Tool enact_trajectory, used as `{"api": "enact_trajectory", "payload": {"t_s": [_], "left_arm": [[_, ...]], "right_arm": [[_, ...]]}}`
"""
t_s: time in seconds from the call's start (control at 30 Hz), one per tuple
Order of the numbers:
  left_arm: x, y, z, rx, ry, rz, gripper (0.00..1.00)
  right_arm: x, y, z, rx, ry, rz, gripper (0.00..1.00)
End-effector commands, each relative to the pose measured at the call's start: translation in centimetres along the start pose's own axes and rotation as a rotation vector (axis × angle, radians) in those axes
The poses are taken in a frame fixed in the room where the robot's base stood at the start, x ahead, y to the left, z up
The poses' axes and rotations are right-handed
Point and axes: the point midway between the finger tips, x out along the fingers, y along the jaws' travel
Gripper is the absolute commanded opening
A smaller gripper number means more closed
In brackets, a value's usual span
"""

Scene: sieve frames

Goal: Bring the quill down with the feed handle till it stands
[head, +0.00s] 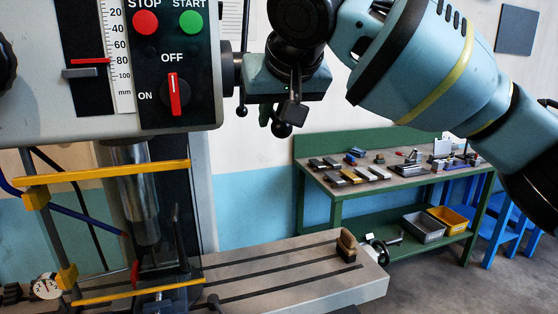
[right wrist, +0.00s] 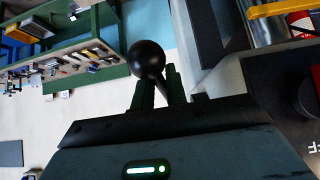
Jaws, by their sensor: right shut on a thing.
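The drill press head (head: 190,118) fills the upper left of the head view. Its feed handle hub (head: 228,75) is on the right side, with black ball knobs (head: 282,130) around it. My right gripper (head: 267,113) is shut on one handle arm; in the right wrist view that arm's black ball (right wrist: 146,58) shows at the green fingertips. The silver quill (head: 135,190) hangs below the head, its lower end near dark parts on the table. A red pointer (head: 90,61) stands near 80 on the depth scale (head: 117,50), above a grey tab (head: 80,73). My left gripper is not in view.
A yellow guard bar (head: 100,173) crosses before the quill. A dial gauge (head: 46,286) is at lower left. The slotted table (head: 290,260) carries a brown brush (head: 347,245). The red switch (head: 174,94) points to OFF. A green workbench (head: 320,150) with tools stands behind.

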Motion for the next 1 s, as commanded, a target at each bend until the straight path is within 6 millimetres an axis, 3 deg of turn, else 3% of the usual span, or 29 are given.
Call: {"api": "enact_trajectory", "payload": {"t_s": [1.0], "left_arm": [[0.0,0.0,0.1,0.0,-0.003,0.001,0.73]], "right_arm": [[1.2,0.0,0.6,0.003,-0.01,0.001,0.0]]}}
